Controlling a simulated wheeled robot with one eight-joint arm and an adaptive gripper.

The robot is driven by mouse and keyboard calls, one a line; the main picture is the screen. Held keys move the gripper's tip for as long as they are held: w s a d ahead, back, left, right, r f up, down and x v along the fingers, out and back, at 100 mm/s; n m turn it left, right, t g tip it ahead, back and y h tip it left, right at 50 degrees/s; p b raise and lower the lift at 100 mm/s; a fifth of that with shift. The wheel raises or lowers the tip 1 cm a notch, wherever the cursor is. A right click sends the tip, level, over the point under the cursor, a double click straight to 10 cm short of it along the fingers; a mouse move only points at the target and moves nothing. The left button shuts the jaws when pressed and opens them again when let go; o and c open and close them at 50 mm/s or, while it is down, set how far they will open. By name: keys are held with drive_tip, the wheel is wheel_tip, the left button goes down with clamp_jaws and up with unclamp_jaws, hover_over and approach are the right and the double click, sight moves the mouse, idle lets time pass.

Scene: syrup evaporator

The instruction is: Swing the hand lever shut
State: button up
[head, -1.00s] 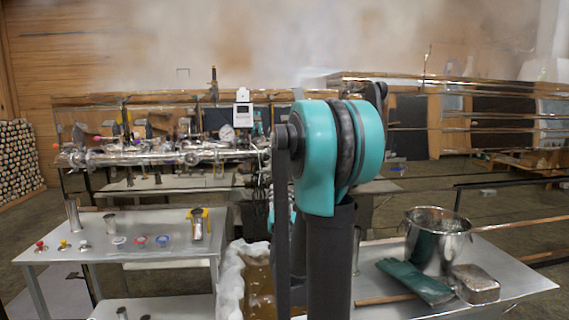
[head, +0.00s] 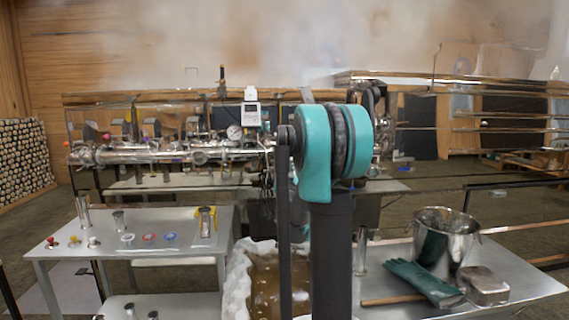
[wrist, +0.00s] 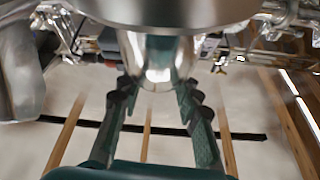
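A long steel pipe run (head: 150,153) with valves, small coloured knobs and a round gauge (head: 234,132) crosses the evaporator front at left in the head view. I cannot tell which part is the hand lever. In the wrist view, my gripper (wrist: 158,90) has its two dark, teal-padded fingers spread apart. A shiny steel rounded part (wrist: 158,58) hangs under a broad metal body (wrist: 170,12) and shows between or just beyond the fingertips; contact is not clear. In the head view my own arm hides the gripper.
A left table (head: 75,258) carries metal cups and small coloured items. A right table (head: 530,285) holds a steel pot (head: 440,245), a green glove (head: 425,282) and a metal box (head: 484,287). A foamy pan (head: 237,285) lies between the tables. Steam hangs above.

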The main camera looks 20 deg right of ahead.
drive_tip(key=shift+w+d+r, duration=0.15)
drive_tip(key=shift+w+r, duration=0.05)
drive_tip(key=shift+w, duration=0.2)
clamp_jaws()
